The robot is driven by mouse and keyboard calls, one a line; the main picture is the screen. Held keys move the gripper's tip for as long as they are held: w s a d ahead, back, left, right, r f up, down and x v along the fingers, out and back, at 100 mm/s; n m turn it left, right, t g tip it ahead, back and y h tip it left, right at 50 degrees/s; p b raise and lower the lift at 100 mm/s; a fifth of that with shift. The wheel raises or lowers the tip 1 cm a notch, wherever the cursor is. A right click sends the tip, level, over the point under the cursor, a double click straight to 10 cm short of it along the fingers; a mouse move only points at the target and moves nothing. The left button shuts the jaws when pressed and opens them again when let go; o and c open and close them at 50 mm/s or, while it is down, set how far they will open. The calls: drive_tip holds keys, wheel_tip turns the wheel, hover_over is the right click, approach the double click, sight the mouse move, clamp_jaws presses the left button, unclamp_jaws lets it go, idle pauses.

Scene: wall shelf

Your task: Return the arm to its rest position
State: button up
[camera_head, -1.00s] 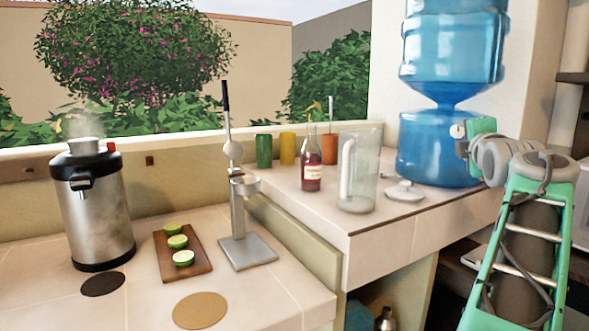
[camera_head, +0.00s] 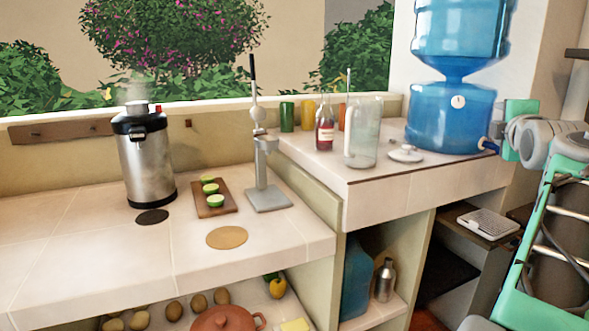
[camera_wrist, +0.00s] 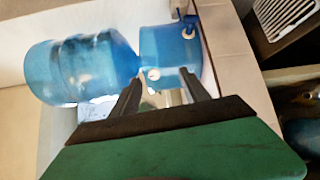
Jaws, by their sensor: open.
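My arm, green and grey, is at the right edge in the head view, raised beside the blue water dispenser (camera_head: 452,110). Its jaws cannot be made out there. In the wrist view, my gripper (camera_wrist: 161,76) shows two dark fingers spread apart with nothing held between them. The blue dispenser lies sideways in that picture (camera_wrist: 85,70), beyond the fingertips. I cannot tell the exact gap between my gripper and the dispenser.
A clear pitcher (camera_head: 363,135), a red bottle (camera_head: 324,130) and a white lid (camera_head: 405,154) stand on the raised counter. A steel urn (camera_head: 146,160), a board (camera_head: 214,198) with cut limes and a press (camera_head: 268,190) stand on the lower counter. A pot (camera_head: 226,319) is underneath.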

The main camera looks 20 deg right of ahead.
drive_tip(key=w+a+f+m+g+y+p, duration=0.1)
drive_tip(key=w+a+f+m+y+p, duration=0.2)
drive_tip(key=a, duration=0.4)
drive_tip(key=w+a+f+g+y+p, duration=0.1)
drive_tip(key=w+a+f+y+p, duration=0.1)
drive_tip(key=w+a+p, duration=0.35)
drive_tip(key=s+a+f+m+g+y+p, duration=0.1)
drive_tip(key=a+f+m+y+p, duration=0.15)
drive_tip(key=a, duration=0.75)
drive_tip(key=s+a+f+m+g+y+p, duration=0.1)
drive_tip(key=a+f+p, duration=0.25)
drive_tip(key=a, duration=0.55)
drive_tip(key=s+a+f+m+g+y+p, duration=0.1)
drive_tip(key=s+a+f+m+g+p, duration=0.1)
drive_tip(key=s+a, duration=0.6)
drive_tip(key=s+a+f+m+g+y+p, duration=0.1)
drive_tip(key=s+a+f+m+g+p, duration=0.2)
drive_tip(key=s+a+f, duration=0.6)
drive_tip(key=g+p, duration=0.1)
drive_tip(key=p, duration=0.1)
drive_tip(key=shift+f+g+p, duration=0.15)
drive_tip(key=shift+g+p, duration=0.15)
drive_tip(key=shift+p, duration=0.05)
